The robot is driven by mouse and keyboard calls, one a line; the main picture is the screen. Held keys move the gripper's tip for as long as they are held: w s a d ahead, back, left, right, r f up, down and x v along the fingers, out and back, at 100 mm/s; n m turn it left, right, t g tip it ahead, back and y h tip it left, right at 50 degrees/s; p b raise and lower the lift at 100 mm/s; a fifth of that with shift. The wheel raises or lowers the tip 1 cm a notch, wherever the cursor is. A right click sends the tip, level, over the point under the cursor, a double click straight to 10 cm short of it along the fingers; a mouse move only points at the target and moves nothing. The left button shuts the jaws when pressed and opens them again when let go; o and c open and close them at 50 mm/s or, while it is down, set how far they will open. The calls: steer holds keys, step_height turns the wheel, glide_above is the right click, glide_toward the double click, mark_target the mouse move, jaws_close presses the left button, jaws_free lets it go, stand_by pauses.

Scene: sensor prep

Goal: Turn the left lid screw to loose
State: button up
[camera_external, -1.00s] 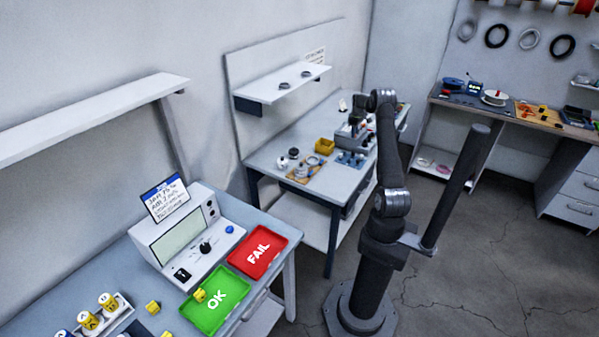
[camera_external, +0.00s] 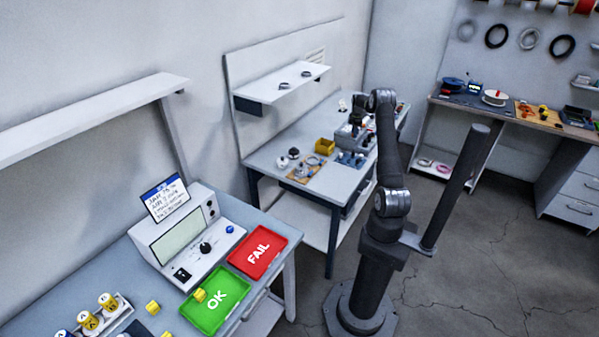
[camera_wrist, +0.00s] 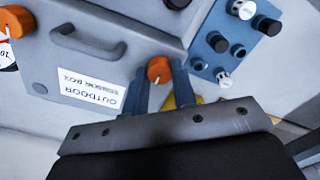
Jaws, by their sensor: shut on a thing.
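The grey sensor box (camera_wrist: 95,50) shows upside down in the wrist view, with a white label reading "OUTDOOR SENSOR BOX" (camera_wrist: 93,90) and a grey handle on its lid. One orange lid screw (camera_wrist: 159,69) sits at the box's edge, between the two fingertips of my gripper (camera_wrist: 161,76). My gripper is shut on this screw, and the fingers hide part of its sides. A second orange screw (camera_wrist: 16,20) is at the far left of the wrist view. In the external view the box (camera_external: 344,140) stands on the middle bench below my gripper, too small for detail.
A blue block with black and silver knobs (camera_wrist: 222,45) lies close to the right of the box. Something yellow shows behind the right finger. A yellow bin (camera_external: 325,146) and an orange board (camera_external: 303,172) with parts share the bench (camera_external: 318,190). A shelf (camera_external: 285,83) hangs behind.

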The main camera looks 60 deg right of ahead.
stand_by(0.4)
steer(key=o, duration=1)
steer(key=shift+r, duration=0.1)
step_height(320, 180, up, 17)
steer(key=shift+r, duration=0.15)
step_height(320, 180, down, 18)
steer(key=shift+r, duration=0.25)
stand_by(0.5)
steer(key=shift+r, duration=0.1)
